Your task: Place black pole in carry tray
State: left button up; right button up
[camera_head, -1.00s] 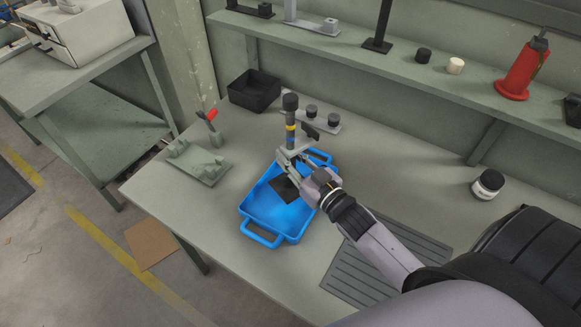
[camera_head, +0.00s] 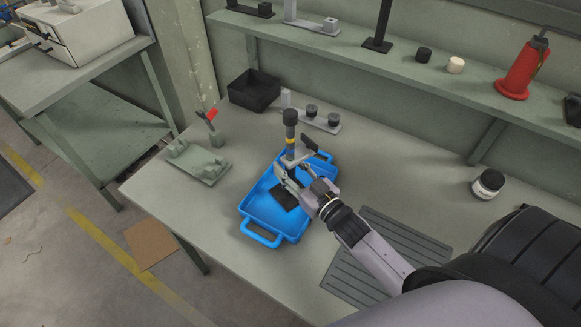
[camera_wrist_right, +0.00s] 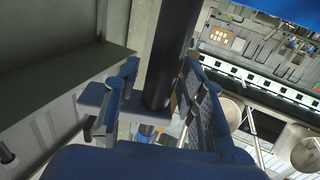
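My left gripper is not in view.
A ribbed grey mat (camera_head: 385,262) lies to the right. A white jar (camera_head: 488,184) stands further right.

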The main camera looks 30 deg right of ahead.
jog(key=shift+r, duration=0.15)
jog(key=shift+s, duration=0.3)
jog(key=s+d+b, duration=0.2)
jog(key=s, duration=0.9)
jog(key=shift+s, duration=0.15)
